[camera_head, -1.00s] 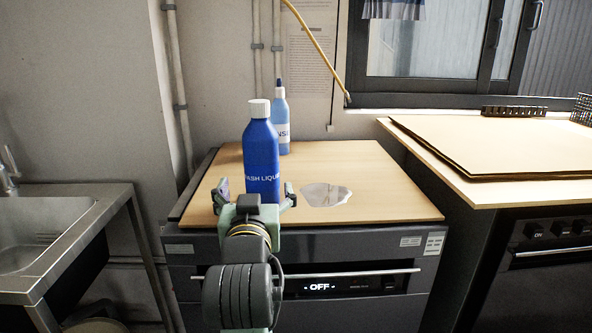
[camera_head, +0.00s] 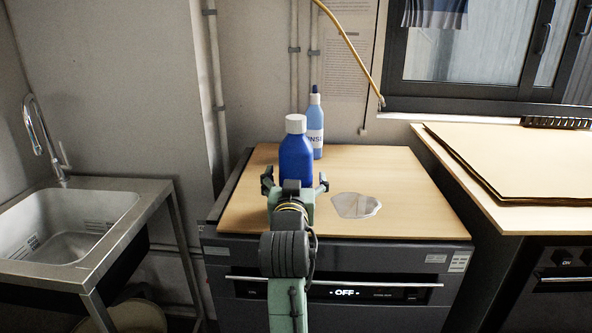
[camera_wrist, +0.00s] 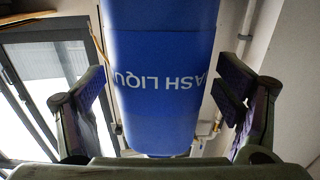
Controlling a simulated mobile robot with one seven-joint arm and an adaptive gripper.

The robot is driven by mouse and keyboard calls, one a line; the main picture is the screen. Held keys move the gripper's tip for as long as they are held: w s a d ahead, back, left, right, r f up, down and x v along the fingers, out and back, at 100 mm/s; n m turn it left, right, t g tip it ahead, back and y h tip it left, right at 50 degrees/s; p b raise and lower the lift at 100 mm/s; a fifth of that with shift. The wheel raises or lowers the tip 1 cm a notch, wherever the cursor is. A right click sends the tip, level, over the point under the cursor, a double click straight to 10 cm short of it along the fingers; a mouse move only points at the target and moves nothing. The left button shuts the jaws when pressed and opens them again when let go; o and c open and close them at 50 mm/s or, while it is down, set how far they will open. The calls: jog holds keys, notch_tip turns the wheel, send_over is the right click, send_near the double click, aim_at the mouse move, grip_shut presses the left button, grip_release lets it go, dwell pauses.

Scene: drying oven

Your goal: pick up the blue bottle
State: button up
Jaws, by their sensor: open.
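The dark blue bottle (camera_head: 296,156) with a white cap stands upright on the wooden top (camera_head: 400,200) above the oven. My gripper (camera_head: 295,182) is open just in front of it and hides its lower part. In the wrist view the blue bottle (camera_wrist: 160,75) fills the middle, its "ASH LIQU" lettering upside down. The open fingers of my gripper (camera_wrist: 167,105) are on either side of it, with gaps visible between fingers and bottle. A lighter blue bottle (camera_head: 316,135) with a dark blue tip stands behind it, partly hidden.
A clear puddle (camera_head: 356,205) lies right of the bottle. The oven (camera_head: 345,292) shows "OFF" below. A sink (camera_head: 75,235) is at left. A counter with flat brown sheets (camera_head: 515,160) is at right. A yellow hose (camera_head: 350,50) hangs above.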

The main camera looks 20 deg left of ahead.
jog(key=shift+w+a, duration=0.2)
jog(key=shift+w, duration=0.4)
jog(key=shift+c, duration=0.5)
jog(key=c, duration=1.8)
